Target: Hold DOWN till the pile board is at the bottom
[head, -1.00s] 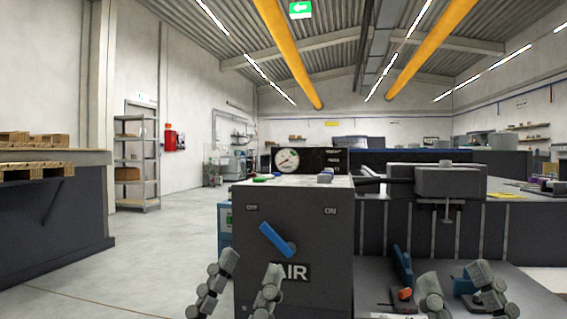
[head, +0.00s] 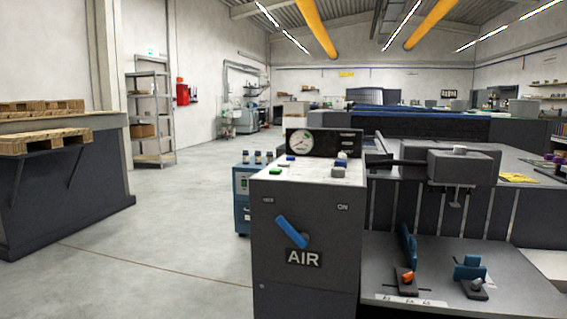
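A grey control box (head: 306,230) marked AIR stands in the middle, with a blue lever (head: 291,232) on its front tilted toward OFF. Its pale top (head: 312,170) carries several small buttons: a green one (head: 275,171), a blue one at the back left, and a grey one (head: 338,172) and a red-and-blue one at the right. I cannot read which button is DOWN. A round gauge (head: 301,142) stands behind them. I cannot make out the pile board for certain. Neither of my grippers is in view.
Right of the box is a grey surface (head: 440,255) with blue and orange fittings. Above it a dark grey block (head: 462,167) juts out. A blue unit (head: 243,200) stands behind the box at left. A bench with wooden pallets (head: 45,142) is far left. Open floor lies between.

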